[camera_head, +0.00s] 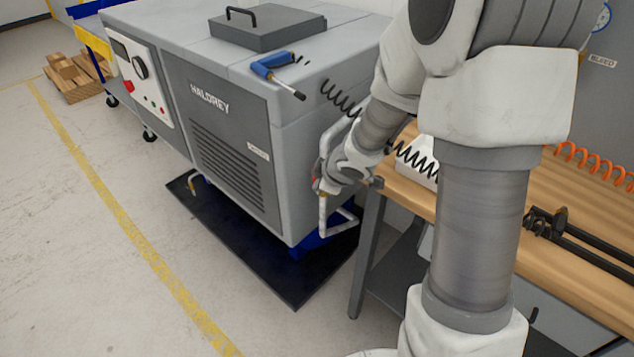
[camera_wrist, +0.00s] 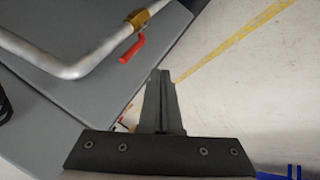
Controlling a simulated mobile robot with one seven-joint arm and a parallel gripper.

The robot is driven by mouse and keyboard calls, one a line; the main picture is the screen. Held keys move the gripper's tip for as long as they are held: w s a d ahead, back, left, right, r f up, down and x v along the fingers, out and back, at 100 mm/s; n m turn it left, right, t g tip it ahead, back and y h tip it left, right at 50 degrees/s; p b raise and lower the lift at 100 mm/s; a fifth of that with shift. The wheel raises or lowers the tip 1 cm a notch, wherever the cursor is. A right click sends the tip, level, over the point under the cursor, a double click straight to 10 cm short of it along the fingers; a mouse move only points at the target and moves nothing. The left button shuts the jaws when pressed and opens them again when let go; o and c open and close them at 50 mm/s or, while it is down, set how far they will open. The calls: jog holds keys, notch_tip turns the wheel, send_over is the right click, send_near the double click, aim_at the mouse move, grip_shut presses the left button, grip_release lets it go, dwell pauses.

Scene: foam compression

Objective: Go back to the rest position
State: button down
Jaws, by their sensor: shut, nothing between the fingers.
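My gripper (camera_wrist: 161,76) shows in the wrist view with its two dark fingers together and nothing between them. It points past the side of the grey HALDREY machine (camera_head: 220,125), with pale floor beyond the fingertips. In the head view my arm reaches from the right to the machine's right end, and the fingers cannot be made out clearly there. A bent grey pipe (camera_wrist: 70,65) with a brass fitting (camera_wrist: 138,20) and a red lever (camera_wrist: 132,48) is near the fingers at upper left in the wrist view. It appears apart from them.
A wooden-topped workbench (camera_head: 590,215) stands at right, close to my arm, with a black coiled hose (camera_head: 415,160) and an orange one (camera_head: 590,163). A blue-handled tool (camera_head: 272,66) lies on the machine. A black mat (camera_head: 285,285) is beneath it. The floor (camera_head: 80,250) at left is clear.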

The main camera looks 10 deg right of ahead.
jog(key=shift+p+v, duration=0.95)
jog(key=shift+v, duration=1.1)
jog(key=s+d+r+m+h+p, duration=0.1)
jog(key=s+d+r+m+h, duration=0.15)
jog(key=r, duration=0.45)
jog(key=s+d+r+m+h, duration=0.2)
jog(key=s+d+r+m, duration=0.15)
jog(key=r, duration=0.35)
jog(key=s+a+r+m+y+p, duration=0.1)
jog(key=s+a+r+m, duration=0.1)
jog(key=s, duration=0.6)
jog(key=s+a+r+m+g+y, duration=0.1)
jog(key=s+a+r+m, duration=0.2)
jog(key=s, duration=0.6)
notch_tip(320, 180, up, 2)
jog(key=shift+a+r+m+g+p, duration=0.2)
jog(key=shift+a+m+g+p, duration=0.15)
jog(key=shift+m, duration=0.45)
jog(key=shift+d+y, duration=0.25)
jog(key=shift+d, duration=0.05)
